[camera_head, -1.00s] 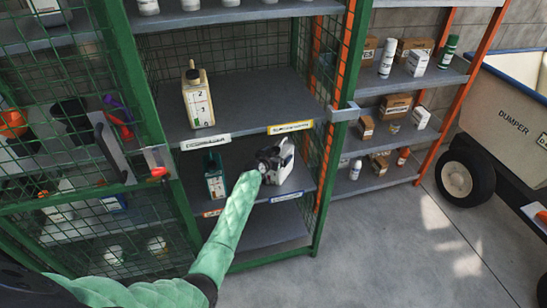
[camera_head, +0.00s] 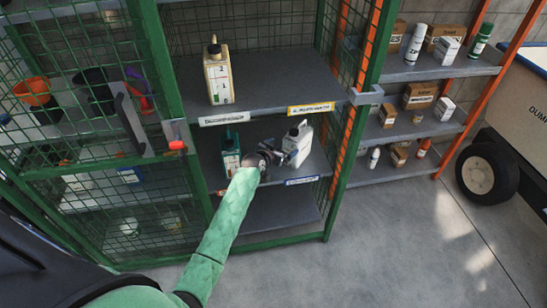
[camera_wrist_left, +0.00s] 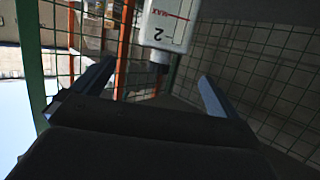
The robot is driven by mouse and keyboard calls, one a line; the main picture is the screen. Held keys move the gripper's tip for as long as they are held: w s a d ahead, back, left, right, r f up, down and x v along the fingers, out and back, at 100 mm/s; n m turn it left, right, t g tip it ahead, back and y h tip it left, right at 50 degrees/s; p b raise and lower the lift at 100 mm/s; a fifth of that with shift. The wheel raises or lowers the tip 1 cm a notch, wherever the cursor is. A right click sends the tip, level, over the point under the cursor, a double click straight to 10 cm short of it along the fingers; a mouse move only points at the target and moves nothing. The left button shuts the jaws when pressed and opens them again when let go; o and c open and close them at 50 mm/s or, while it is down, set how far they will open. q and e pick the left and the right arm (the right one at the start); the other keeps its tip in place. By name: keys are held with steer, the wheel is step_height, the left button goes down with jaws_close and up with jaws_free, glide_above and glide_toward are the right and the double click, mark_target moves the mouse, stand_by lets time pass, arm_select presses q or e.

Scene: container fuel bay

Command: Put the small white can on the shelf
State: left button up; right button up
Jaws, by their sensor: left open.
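The small white can (camera_head: 298,143), a jug shape, stands upright on the green cabinet's shelf (camera_head: 268,132), near its right side. In the left wrist view the can (camera_wrist_left: 170,22) appears upside down with red marks, a "2" and a dark cap. My left gripper (camera_head: 264,157) is at the front of this shelf, just left of the can. Its two fingers show apart in the wrist view (camera_wrist_left: 155,85), with the can's capped end showing between and beyond them. I cannot tell whether they touch it. My right gripper is out of view.
A teal container (camera_head: 230,153) stands left of my gripper. A larger cream canister (camera_head: 218,74) is on the shelf above. A green mesh door (camera_head: 90,130) hangs open at left. An orange rack (camera_head: 425,70) and a dumper (camera_head: 515,135) stand right. The floor in front is clear.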

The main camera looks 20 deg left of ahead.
arm_select(q)
steer(key=s+d+f+g, duration=0.45)
steer(key=s+f, duration=0.45)
steer(key=s, duration=0.3)
steer(key=s+d+f+g, duration=0.3)
steer(key=s+d+f, duration=0.2)
steer(key=s+f, duration=0.65)
steer(key=s+d+f+g+y, duration=0.1)
steer(key=s+d+f+g, duration=0.1)
steer(key=s, duration=1.2)
steer(key=s+d+f+g+y, duration=0.1)
steer(key=s+d+f+g, duration=0.1)
steer(key=s, duration=1.3)
steer(key=shift+d+f+g, duration=0.25)
steer(key=shift+f+g, duration=0.15)
steer(key=shift+g, duration=0.25)
